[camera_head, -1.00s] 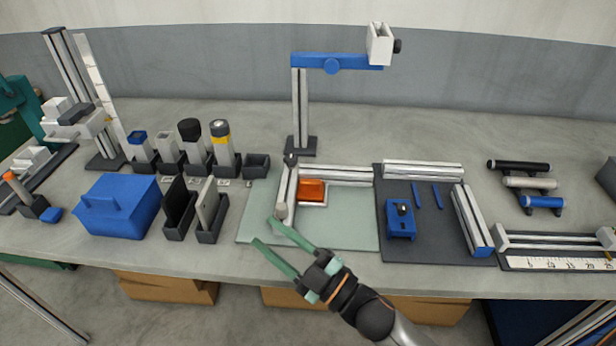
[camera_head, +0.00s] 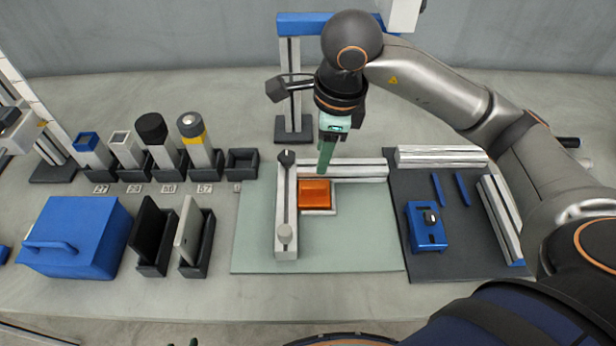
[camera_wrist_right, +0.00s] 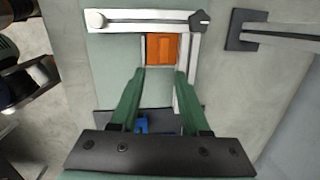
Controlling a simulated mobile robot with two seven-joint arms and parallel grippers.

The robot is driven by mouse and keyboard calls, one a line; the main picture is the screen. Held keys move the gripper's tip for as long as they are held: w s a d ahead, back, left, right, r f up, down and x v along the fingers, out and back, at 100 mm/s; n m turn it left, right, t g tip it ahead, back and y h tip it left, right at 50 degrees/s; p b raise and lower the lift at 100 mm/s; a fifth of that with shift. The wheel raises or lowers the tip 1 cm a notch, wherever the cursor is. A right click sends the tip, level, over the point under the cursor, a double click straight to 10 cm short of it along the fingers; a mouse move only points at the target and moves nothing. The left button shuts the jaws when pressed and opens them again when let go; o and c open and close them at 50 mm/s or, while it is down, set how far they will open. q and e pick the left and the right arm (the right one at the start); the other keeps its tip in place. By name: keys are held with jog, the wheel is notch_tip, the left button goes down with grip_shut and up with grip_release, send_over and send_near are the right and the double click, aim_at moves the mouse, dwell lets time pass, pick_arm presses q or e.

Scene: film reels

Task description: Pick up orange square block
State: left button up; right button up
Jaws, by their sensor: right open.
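The orange square block (camera_head: 315,194) sits on a small white base on the pale green mat (camera_head: 350,250), in the corner of two grey metal rails. In the right wrist view the orange block (camera_wrist_right: 162,47) lies beyond the fingertips, between their lines. My right gripper (camera_head: 327,165) points down above the mat, just behind the block in the head view. In the right wrist view its two green fingers (camera_wrist_right: 159,72) are apart with nothing between them. My left gripper is not in view.
The left rail (camera_head: 285,215) has a knob at each end; the back rail (camera_head: 360,170) runs beside the block. A dark mat with a blue block (camera_head: 427,226) lies right. Black holders (camera_head: 155,235) and a blue box (camera_head: 75,235) stand left. A post stand (camera_head: 292,90) is behind.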

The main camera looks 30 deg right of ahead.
send_over(314, 185)
jog(key=s, duration=0.2)
notch_tip(314, 185, down, 6)
jog(key=shift+w+f+p, duration=0.25)
jog(key=shift+w+f, duration=0.05)
jog(key=shift+f, duration=0.7)
jog(key=shift+w+f+p, duration=0.2)
jog(key=shift+w+f, duration=0.1)
jog(key=shift+f, duration=0.65)
jog(key=shift+w+f+p, duration=0.25)
jog(key=shift+w+f, duration=0.05)
jog(key=shift+f, duration=0.7)
jog(key=shift+c, duration=0.3)
grip_shut()
jog(key=shift+r, duration=0.1)
